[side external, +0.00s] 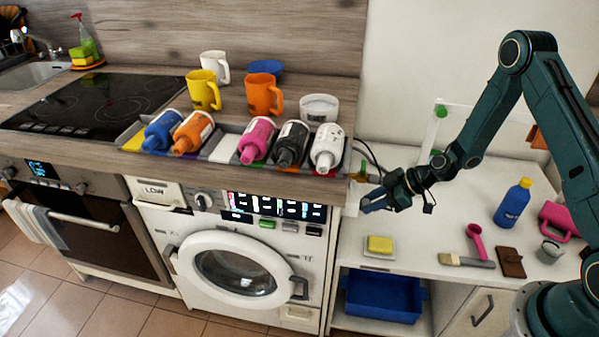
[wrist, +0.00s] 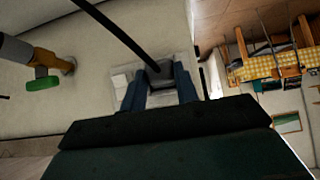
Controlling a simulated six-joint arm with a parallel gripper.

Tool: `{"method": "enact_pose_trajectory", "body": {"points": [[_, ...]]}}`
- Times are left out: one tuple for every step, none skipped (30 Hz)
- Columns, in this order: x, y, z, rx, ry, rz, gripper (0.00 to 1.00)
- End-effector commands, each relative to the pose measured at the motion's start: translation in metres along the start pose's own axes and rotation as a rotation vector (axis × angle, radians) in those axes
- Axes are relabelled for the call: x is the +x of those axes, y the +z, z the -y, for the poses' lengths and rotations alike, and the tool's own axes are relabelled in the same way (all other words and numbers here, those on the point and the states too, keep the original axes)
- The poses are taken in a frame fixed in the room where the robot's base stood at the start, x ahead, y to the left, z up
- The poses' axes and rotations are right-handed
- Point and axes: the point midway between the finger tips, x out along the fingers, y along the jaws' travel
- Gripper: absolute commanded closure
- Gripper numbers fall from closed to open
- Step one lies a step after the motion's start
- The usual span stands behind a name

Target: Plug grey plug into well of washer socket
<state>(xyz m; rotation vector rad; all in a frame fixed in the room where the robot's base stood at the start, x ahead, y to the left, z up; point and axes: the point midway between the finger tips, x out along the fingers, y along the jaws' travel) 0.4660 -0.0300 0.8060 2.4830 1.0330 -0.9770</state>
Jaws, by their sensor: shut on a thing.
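My gripper (side external: 374,203) is just right of the washer (side external: 160,222) in the side view, close to the end of the wooden counter. In the wrist view, the blue fingers of my gripper (wrist: 160,92) are shut on the grey plug (wrist: 160,71). A black cable (wrist: 118,32) runs up and left from the plug. A pale plate (wrist: 122,80), which looks like the socket, shows behind the plug and fingers. The plug hides its middle, so I cannot tell whether the plug is in the well or in front of it. The side view does not show the plug clearly.
A brass tap with a green handle (wrist: 42,84) stands left of the plug in the wrist view. The white worktop (side external: 410,240) holds a yellow sponge (side external: 380,244), a brush (side external: 466,261) and a blue bottle (side external: 512,202). A blue bin (side external: 383,297) sits below.

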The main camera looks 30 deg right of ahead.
Motion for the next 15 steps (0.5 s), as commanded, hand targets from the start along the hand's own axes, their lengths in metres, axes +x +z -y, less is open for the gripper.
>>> {"method": "enact_pose_trajectory", "body": {"points": [[0.0004, -0.0003, 0.0, 0.0, 0.0, 0.0, 0.66], [0.0003, -0.0003, 0.0, 0.0, 0.0, 0.0, 0.6], [0.0003, -0.0002, 0.0, 0.0, 0.0, 0.0, 0.52], [0.0002, -0.0002, 0.0, 0.0, 0.0, 0.0, 0.46], [0.0002, -0.0002, 0.0, 0.0, 0.0, 0.0, 0.44], [0.0002, -0.0001, 0.0, 0.0, 0.0, 0.0, 0.44], [0.0002, -0.0001, 0.0, 0.0, 0.0, 0.0, 0.44], [0.0001, -0.0001, 0.0, 0.0, 0.0, 0.0, 0.44], [0.0001, 0.0, 0.0, 0.0, 0.0, 0.0, 0.44], [0.0001, 0.0, 0.0, 0.0, 0.0, 0.0, 0.44], [0.0001, 0.0001, 0.0, 0.0, 0.0, 0.0, 0.44], [0.0, 0.0001, 0.0, 0.0, 0.0, 0.001, 0.44], [-0.0002, 0.0001, 0.0, 0.0, 0.0, 0.001, 0.44], [-0.0005, 0.0001, -0.0001, 0.0, 0.0, 0.0, 0.44], [-0.0014, 0.0001, -0.0002, 0.0, 0.0, 0.0, 0.44]]}}
